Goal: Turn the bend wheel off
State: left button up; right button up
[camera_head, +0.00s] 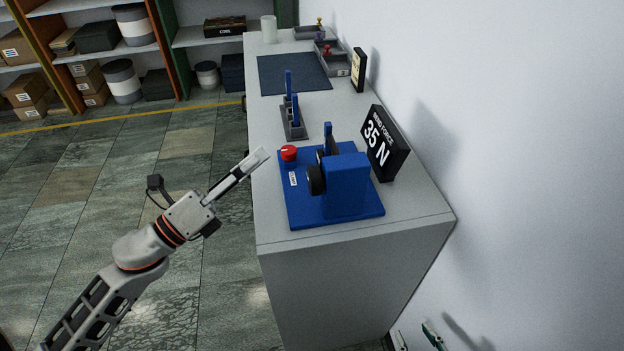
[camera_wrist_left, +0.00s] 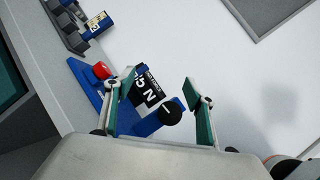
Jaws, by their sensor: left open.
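The blue bend press (camera_head: 345,185) stands on its blue base plate on the near end of the grey counter. Its black wheel (camera_head: 316,180) is on the left side of the upright block; in the left wrist view the wheel (camera_wrist_left: 171,113) shows a white mark. A red knob (camera_head: 288,153) is at the plate's far left corner; it also shows in the left wrist view (camera_wrist_left: 102,70). My left gripper (camera_head: 255,160) is open and empty, left of the press and apart from it. My right gripper (camera_head: 418,338) shows only its fingertips at the bottom edge, spread apart.
A black display (camera_head: 384,142) reading "35 N" stands behind the press against the white wall. A blue-posted fixture (camera_head: 292,118), a dark mat (camera_head: 293,73) and grey trays (camera_head: 333,60) lie further along the counter. The floor left of the counter is clear.

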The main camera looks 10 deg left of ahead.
aim_at(309, 180)
pick_arm(q)
jog(key=d+m+g+h, duration=0.1)
jog(key=d+m+g, duration=0.2)
jog(key=m, duration=0.2)
jog(key=s+d+m+g+h+p, duration=0.1)
jog(key=d+m+g, duration=0.3)
jog(key=m, duration=0.2)
jog(key=s+d+m+g, duration=0.1)
jog(key=d+m+g, duration=0.2)
jog(key=m, duration=0.2)
jog(key=shift+d+f+m+h, duration=0.3)
jog(key=shift+f+h, duration=0.1)
jog(key=shift+d+f, duration=0.15)
jog(key=shift+d, duration=0.25)
